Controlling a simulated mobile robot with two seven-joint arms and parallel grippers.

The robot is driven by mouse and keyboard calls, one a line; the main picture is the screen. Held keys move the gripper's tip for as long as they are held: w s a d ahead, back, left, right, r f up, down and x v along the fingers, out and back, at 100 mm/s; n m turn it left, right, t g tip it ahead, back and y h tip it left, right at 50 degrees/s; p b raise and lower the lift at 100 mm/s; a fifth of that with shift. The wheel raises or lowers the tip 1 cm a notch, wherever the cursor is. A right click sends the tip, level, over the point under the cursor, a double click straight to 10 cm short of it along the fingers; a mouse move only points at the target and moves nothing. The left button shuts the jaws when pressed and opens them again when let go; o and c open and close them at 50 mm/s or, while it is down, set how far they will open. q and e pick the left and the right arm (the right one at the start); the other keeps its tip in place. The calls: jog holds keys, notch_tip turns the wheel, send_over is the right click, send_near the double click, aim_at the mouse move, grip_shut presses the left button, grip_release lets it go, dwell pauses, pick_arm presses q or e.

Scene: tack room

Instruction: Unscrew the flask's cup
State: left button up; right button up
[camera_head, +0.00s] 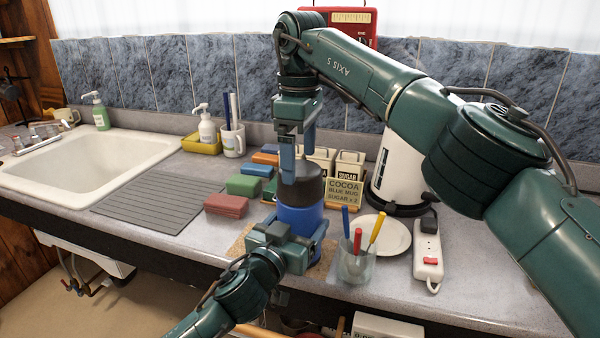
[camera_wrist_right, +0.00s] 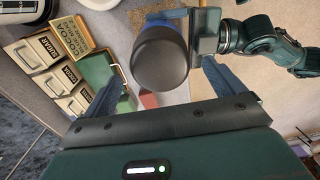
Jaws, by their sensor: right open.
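The flask (camera_head: 298,217) stands upright on a tan mat on the counter, with a blue body and a dark grey cup (camera_head: 302,188) on top. In the right wrist view the cup (camera_wrist_right: 161,58) appears as a dark round end. My right gripper (camera_head: 299,168) points down from above, open, its blue fingers either side of the cup with gaps visible in the wrist view. My left gripper (camera_head: 301,236) comes in low from the front, its fingers closed around the blue body. The far side of that grip is hidden.
A glass with colored-handled utensils (camera_head: 356,264), a white plate (camera_head: 388,236) and a power strip (camera_head: 428,256) stand to the right. A cocoa sign (camera_head: 343,192), canisters (camera_head: 348,163) and a white urn (camera_head: 398,170) are behind. Colored blocks (camera_head: 226,205) lie left, beside the drainboard (camera_head: 160,197).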

aim_at(300, 167)
jog(key=shift+f, duration=2.6)
jog(key=shift+c, duration=0.4)
